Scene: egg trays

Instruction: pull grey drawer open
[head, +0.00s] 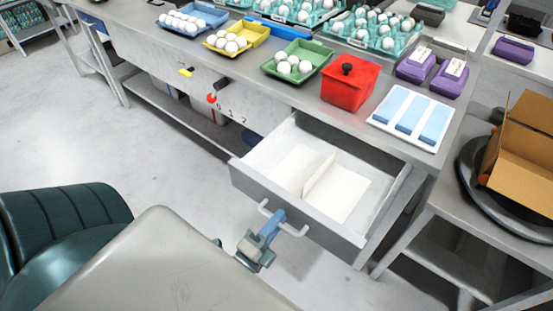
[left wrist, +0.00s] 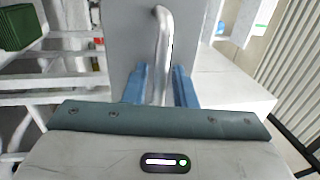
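The grey drawer (head: 300,205) under the bench's right end is pulled well out, showing its pale inside with white sheets and a low upright divider. Its light bar handle (head: 297,233) is on the front panel. In the left wrist view the handle (left wrist: 163,50) runs down between the two blue fingers, close to both. My left gripper (head: 270,225) reaches the handle from below and is shut on it; it also shows in the left wrist view (left wrist: 160,88). My right gripper is not in view.
A red box (head: 349,90), a white board with blue strips (head: 377,121) and a green egg tray (head: 279,74) stand on the bench above the drawer. A side table with an open cardboard box (head: 535,128) is at the right.

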